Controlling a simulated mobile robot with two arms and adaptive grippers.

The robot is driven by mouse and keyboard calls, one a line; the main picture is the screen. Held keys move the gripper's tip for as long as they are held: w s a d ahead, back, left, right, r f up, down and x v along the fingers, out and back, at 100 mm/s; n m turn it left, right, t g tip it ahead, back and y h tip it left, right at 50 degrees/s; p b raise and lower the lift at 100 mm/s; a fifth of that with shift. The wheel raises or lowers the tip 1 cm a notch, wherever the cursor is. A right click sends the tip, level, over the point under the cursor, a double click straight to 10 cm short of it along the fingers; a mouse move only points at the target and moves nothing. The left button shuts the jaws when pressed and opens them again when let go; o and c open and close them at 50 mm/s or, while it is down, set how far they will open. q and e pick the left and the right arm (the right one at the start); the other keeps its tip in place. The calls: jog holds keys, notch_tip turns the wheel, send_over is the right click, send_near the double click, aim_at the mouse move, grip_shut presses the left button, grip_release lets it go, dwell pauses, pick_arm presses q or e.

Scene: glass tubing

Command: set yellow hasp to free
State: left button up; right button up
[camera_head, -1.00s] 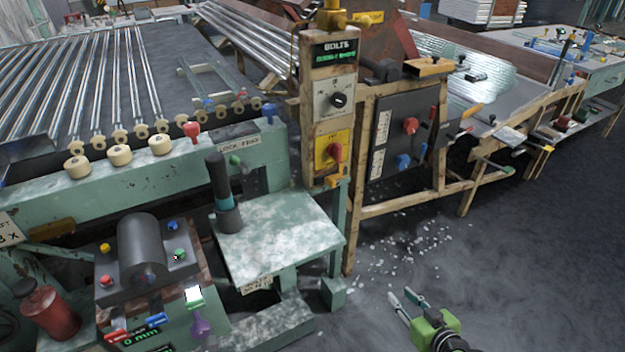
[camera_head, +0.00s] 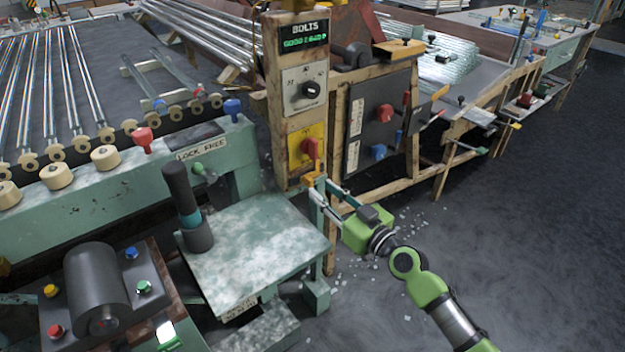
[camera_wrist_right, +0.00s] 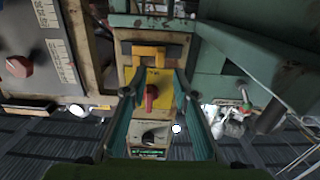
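The yellow hasp (camera_head: 312,180) sits at the lower end of the wooden BOLTS post, below the yellow plate with a red knob. In the right wrist view, which looks at the post upside down, the hasp (camera_wrist_right: 148,52) is a yellow bar just beyond my fingertips. Its set position cannot be read. My right gripper (camera_head: 317,188) is at the hasp, its two fingers apart, with nothing seen held. In the wrist view my gripper (camera_wrist_right: 152,84) is open, its fingers either side of the red knob (camera_wrist_right: 151,97) in the picture; contact cannot be told. My left gripper is not in view.
A green bench (camera_head: 255,240) with a dark upright handle (camera_head: 183,195) stands left of the post. A dark panel (camera_head: 380,118) with red and blue knobs is to its right. A LOCK FREE label (camera_head: 201,148) is on the green rail. Open floor lies at right.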

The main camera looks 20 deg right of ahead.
aim_at(312, 181)
jog(key=x, duration=0.5)
jog(key=shift+w, duration=0.1)
grip_shut()
